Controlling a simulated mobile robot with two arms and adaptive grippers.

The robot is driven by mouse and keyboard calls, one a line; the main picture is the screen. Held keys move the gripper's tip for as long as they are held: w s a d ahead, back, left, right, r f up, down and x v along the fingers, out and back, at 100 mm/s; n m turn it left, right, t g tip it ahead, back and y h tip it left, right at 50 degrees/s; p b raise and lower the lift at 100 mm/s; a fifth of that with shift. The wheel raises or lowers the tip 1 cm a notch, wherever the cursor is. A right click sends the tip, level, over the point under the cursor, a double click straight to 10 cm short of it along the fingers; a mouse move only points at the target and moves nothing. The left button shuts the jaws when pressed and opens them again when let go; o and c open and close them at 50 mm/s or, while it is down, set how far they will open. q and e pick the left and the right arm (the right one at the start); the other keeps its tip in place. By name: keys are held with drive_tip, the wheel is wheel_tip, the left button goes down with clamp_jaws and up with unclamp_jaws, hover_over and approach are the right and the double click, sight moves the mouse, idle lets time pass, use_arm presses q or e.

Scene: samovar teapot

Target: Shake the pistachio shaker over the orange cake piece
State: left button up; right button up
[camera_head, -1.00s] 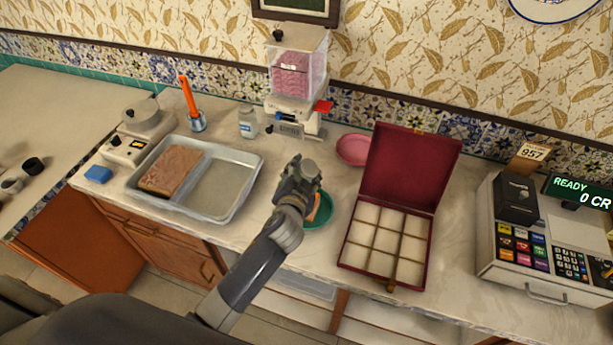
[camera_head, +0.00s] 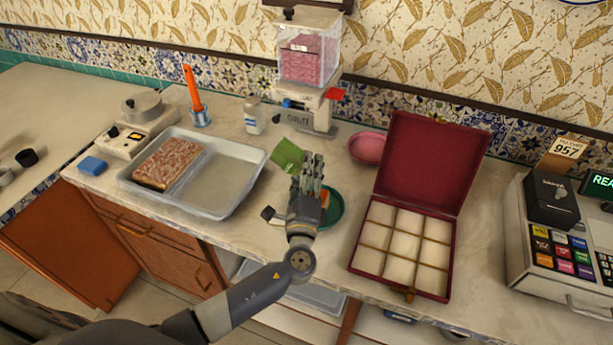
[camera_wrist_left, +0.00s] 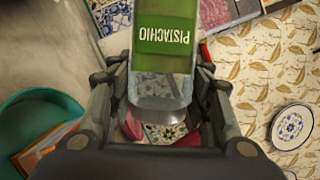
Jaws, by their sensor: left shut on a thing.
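My left gripper (camera_head: 308,178) is shut on the pistachio shaker, a clear container with a green band. The shaker (camera_head: 287,156) shows in the head view, tilted off to the left of the fingers. In the left wrist view the shaker (camera_wrist_left: 165,45) sits between the fingers, its PISTACHIO label upside down. The orange cake piece (camera_head: 325,199) lies in a green bowl (camera_head: 337,212) beside and partly behind my gripper. The orange piece also shows in the left wrist view (camera_wrist_left: 48,148), at the lower left. My right gripper is not in view.
A metal tray (camera_head: 232,178) with a brown slab (camera_head: 168,163) is at left. A red box (camera_head: 430,165) with an open lid and empty compartments stands at right. A pink bowl (camera_head: 366,147), dispenser (camera_head: 308,75), small bottle (camera_head: 253,116) and cash register (camera_head: 560,240) surround the area.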

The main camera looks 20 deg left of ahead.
use_arm(q)
drive_tip(key=shift+r, duration=0.1)
idle(0.4)
drive_tip(key=shift+b, duration=0.3)
drive_tip(key=shift+r+p, duration=1.1)
drive_tip(key=shift+r, duration=0.2)
wheel_tip(320, 180, down, 3)
drive_tip(key=b, duration=0.3)
drive_tip(key=shift+s, duration=0.1)
drive_tip(key=shift+r, duration=0.15)
